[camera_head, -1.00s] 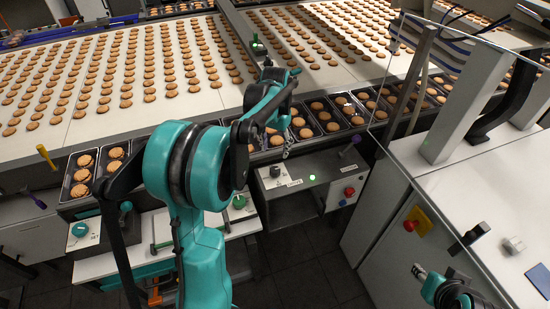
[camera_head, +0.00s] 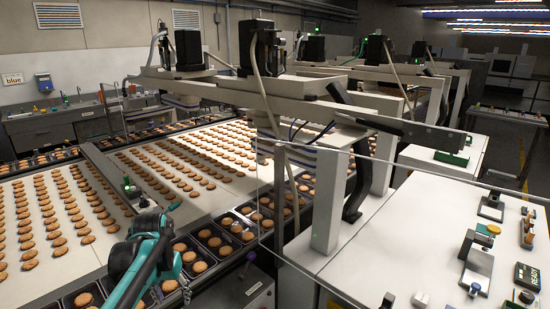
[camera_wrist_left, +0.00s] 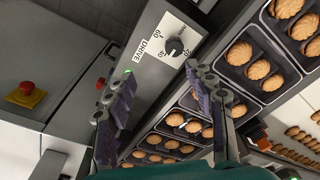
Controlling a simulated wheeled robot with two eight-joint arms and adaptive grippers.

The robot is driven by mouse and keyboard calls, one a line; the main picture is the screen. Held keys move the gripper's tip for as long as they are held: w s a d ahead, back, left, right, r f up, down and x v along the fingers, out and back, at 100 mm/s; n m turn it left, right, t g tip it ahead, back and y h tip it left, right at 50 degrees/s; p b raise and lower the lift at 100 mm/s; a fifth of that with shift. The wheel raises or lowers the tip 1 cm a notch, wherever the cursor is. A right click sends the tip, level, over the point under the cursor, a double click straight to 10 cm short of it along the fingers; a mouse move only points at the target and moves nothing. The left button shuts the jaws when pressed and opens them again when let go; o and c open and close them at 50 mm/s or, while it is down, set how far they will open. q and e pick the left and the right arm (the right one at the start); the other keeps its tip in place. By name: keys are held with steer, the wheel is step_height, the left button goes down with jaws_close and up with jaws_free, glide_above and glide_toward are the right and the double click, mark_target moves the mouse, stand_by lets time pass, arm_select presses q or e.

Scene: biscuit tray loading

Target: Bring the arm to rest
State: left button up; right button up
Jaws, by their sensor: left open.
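My left arm (camera_head: 140,262) comes up from the bottom left of the head view, bent over the tray row. Its left gripper (camera_head: 186,288) is small there, low beside the trays and partly hidden. In the left wrist view the left gripper (camera_wrist_left: 158,72) is open, its two dark padded fingers apart with nothing between them. Beyond the fingers is a grey control panel with a black drive knob (camera_wrist_left: 174,46). My right gripper is not in view.
Black trays (camera_head: 246,236) of biscuits line the conveyor (camera_head: 50,275), which carries rows of biscuits. A clear guard panel and white machine cabinet (camera_head: 365,255) stand to the right. In the wrist view, a red button (camera_wrist_left: 27,88) sits on a cabinet at left.

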arm_select(q)
steer(key=s+d+t, duration=0.3)
steer(key=s+d, duration=0.3)
steer(key=s, duration=0.2)
steer(key=s+d+f+t, duration=0.1)
steer(key=s+d+t, duration=0.1)
steer(key=s+d, duration=0.4)
steer(key=s, duration=0.2)
steer(key=shift+s+f+m+t, duration=0.3)
steer(key=shift+s+m+t, duration=0.1)
